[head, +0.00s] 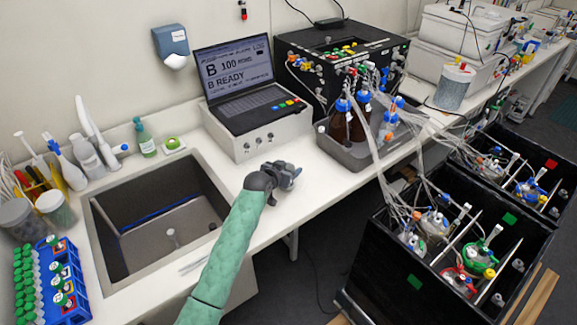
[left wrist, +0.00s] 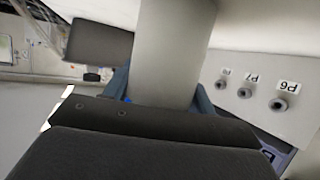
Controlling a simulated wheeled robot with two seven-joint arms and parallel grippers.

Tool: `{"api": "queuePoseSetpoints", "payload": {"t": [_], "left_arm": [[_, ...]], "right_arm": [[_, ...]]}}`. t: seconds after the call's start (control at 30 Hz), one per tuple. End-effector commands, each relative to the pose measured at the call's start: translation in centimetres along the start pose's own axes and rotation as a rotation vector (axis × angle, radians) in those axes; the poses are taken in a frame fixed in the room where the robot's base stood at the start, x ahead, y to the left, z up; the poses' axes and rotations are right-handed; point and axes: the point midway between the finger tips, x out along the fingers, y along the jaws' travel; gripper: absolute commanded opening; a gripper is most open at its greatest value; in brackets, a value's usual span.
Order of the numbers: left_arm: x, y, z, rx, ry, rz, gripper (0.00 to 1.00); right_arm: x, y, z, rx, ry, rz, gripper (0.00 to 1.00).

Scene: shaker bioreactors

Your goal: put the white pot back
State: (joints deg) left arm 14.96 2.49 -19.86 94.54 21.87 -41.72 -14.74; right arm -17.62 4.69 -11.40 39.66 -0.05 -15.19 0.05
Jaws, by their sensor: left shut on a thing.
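My left gripper (head: 290,172) is over the white bench, in front of the white box under the laptop. In the left wrist view its two blue-grey fingers (left wrist: 163,92) are shut on a plain off-white cylinder, which looks like the white pot (left wrist: 172,48). The pot's far end runs out of the top of that view. In the head view I cannot make out the pot; the gripper and wrist seem to hide it. I cannot tell whether it touches the bench. My right gripper is in neither view.
The white box (head: 262,134) with a laptop (head: 236,72) stands just behind the gripper; its labelled ports (left wrist: 247,92) show close by. A sink (head: 160,222) lies to the left. A grey tray (head: 368,152) of brown bottles stands right. Black bioreactor boxes (head: 400,275) fill the lower right.

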Motion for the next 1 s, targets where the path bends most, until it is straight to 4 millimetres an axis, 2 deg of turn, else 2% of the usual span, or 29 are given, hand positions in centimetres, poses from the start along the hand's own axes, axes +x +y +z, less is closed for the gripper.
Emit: {"api": "queuePoseSetpoints", "payload": {"t": [0.4,0.43,0.5,0.53,0.87,1.0], "left_arm": [[0.2,0.0,0.5,0.000,0.000,0.000,0.31],[0.2,0.0,0.4,-0.001,0.000,0.000,0.62],[0.2,0.0,0.4,-0.001,0.000,0.000,0.76],[0.2,0.0,0.4,-0.001,0.000,0.000,0.78],[0.0,0.0,0.0,-0.001,0.001,0.000,0.78],[-1.1,0.0,0.4,-0.001,0.001,0.000,0.78]], "right_arm": [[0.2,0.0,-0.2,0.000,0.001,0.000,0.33],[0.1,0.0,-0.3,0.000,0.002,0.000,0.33],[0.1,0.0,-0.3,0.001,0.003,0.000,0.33],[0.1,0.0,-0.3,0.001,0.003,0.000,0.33],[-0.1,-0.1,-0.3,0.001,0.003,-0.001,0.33],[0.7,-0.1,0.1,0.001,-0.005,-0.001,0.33]]}}
